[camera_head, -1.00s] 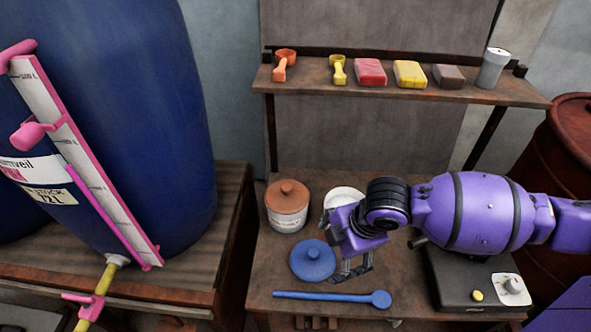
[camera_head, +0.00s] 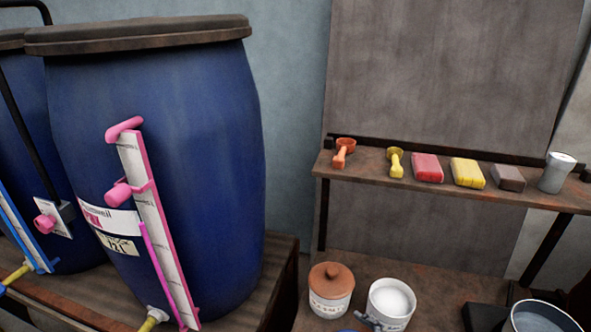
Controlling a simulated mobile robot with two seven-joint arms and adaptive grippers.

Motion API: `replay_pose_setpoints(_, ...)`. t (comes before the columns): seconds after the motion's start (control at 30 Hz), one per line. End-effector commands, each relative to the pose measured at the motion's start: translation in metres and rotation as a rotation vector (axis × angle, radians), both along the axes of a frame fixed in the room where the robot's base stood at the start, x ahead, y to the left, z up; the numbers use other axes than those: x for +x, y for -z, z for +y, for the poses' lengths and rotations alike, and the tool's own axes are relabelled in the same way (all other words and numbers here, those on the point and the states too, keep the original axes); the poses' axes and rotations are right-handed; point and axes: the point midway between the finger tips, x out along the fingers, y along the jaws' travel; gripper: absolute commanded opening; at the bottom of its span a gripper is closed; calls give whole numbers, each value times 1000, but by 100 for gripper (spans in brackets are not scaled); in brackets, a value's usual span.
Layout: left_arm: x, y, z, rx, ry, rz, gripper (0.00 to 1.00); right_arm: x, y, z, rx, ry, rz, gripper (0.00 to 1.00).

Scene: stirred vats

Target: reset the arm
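The task names only my arm. Neither of my arms and neither gripper shows in the head view now. The workbench (camera_head: 345,257) below the shelf is partly in view at the bottom. On it stand a lidded jar with a brown top (camera_head: 331,283) and an open white tub (camera_head: 390,300) with white content. A grey open-topped pot (camera_head: 541,318) is cut off at the bottom right.
A blue vat (camera_head: 215,150) with a pink-framed gauge (camera_head: 158,222) stands at left, beside another blue vat. The shelf (camera_head: 440,184) holds an orange scoop (camera_head: 342,153), a yellow scoop (camera_head: 396,163), red (camera_head: 427,168), yellow (camera_head: 467,173) and brown blocks (camera_head: 508,178), and a grey shaker (camera_head: 556,172).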

Motion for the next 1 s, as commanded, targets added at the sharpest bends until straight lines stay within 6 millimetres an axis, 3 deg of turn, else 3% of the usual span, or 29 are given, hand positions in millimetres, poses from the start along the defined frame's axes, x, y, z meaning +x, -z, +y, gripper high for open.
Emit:
replay_pose_setpoints(0.17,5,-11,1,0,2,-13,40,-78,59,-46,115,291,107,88)
replay_pose_setpoints(0.3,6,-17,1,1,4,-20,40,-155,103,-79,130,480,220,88)
replay_pose_setpoints(0.4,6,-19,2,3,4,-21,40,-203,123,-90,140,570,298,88)
replay_pose_setpoints(0.5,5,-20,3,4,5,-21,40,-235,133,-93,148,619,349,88)
replay_pose_setpoints(0.63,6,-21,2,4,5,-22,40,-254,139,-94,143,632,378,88)
replay_pose_setpoints(1.0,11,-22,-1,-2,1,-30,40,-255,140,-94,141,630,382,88)
